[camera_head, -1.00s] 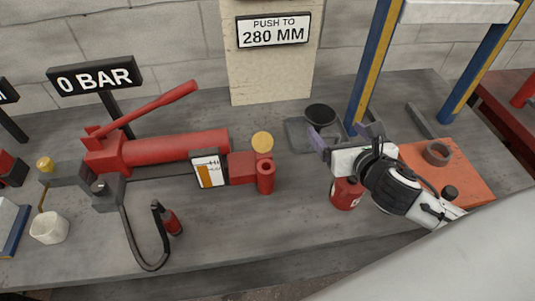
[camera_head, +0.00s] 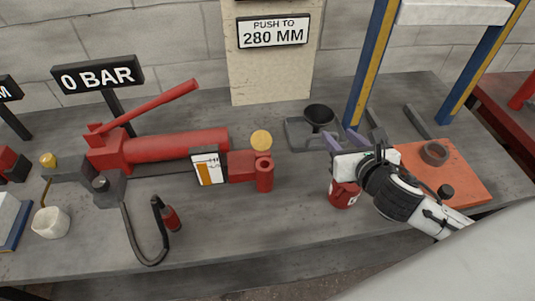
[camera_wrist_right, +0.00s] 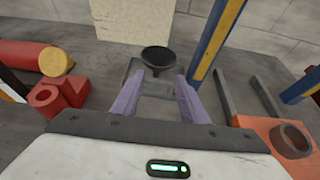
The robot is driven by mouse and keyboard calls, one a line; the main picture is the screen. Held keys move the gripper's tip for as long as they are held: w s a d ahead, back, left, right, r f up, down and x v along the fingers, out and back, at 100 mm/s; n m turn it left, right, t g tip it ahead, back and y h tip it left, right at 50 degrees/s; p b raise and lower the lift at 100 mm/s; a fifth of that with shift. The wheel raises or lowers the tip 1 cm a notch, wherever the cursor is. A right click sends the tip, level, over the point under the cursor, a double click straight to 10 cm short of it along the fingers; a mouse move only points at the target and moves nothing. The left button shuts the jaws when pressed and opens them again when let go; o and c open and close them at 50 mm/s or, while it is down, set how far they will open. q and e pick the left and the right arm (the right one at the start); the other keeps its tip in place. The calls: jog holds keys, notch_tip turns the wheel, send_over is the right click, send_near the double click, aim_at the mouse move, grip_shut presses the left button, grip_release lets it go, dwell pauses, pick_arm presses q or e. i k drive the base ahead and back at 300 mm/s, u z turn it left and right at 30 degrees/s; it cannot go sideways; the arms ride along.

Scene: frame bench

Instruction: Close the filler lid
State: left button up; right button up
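A round gold disc (camera_head: 261,140) shows behind the red block (camera_head: 242,167) at the front of the red pump (camera_head: 175,146). It looks like the filler lid, standing raised. A red open-topped cylinder (camera_head: 264,175) is just in front of it. The disc also shows in the right wrist view (camera_wrist_right: 54,61), left of my right gripper (camera_wrist_right: 158,98). That gripper is open and empty, its two purple fingers apart. In the head view, my right gripper (camera_head: 345,142) is to the right of the disc and does not touch it. My left gripper is not in view.
A black funnel (camera_head: 319,115) stands on a grey tray (camera_head: 297,133) just beyond my right fingertips. A red can (camera_head: 343,194) is below my right gripper. A blue-yellow post (camera_head: 371,65) and an orange plate (camera_head: 463,180) are to the right.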

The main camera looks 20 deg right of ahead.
aim_at(261, 139)
jog(key=k, duration=0.4)
jog(key=u, duration=1.75)
jog(key=k, duration=1.65)
jog(key=z, duration=0.95)
jog(key=i, duration=1.7)
